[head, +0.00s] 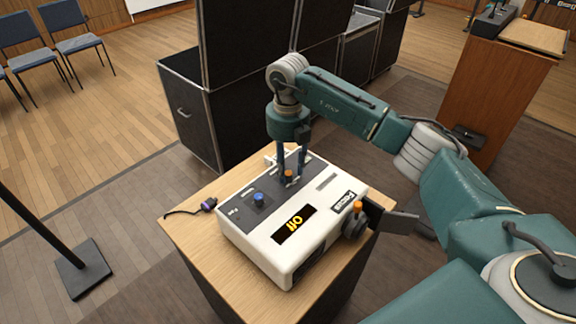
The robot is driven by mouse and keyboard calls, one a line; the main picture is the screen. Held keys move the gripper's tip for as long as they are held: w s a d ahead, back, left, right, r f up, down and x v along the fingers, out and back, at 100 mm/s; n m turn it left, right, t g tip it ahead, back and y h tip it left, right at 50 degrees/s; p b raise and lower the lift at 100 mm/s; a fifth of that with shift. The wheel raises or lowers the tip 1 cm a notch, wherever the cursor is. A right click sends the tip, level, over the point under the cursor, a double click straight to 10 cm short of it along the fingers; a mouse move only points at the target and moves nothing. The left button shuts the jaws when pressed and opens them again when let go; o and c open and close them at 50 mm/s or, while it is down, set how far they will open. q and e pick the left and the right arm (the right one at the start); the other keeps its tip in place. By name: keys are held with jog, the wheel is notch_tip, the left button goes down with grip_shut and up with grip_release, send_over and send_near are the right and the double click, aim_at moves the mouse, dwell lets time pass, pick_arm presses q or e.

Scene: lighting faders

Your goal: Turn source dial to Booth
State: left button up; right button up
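A white control box (300,262) with dark panels sits on a wooden-topped stand. Its display (294,224) reads "Off" in yellow, seen upside down. A blue knob (258,199) stands on the left of its top. A small orange-topped control (288,174) stands near the far edge. Another orange-topped knob (357,208) is at the right side, by a label reading "Focus" (348,202). No legible label tells me which one is the source dial. My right gripper (292,178) points down with its fingers apart, at the far orange control; contact is unclear. My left gripper is out of view.
The wooden stand top (183,228) has a small purple-and-black plug (208,204) with a cable left of the box. A dark flat plate (392,219) sticks out at the right. Black cases (190,115) stand close behind. A black pole base (83,268) is at left.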

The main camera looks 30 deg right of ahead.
jog(key=shift+s+f, duration=0.1)
jog(key=shift+f, duration=0.3)
jog(key=shift+c, duration=0.5)
grip_shut()
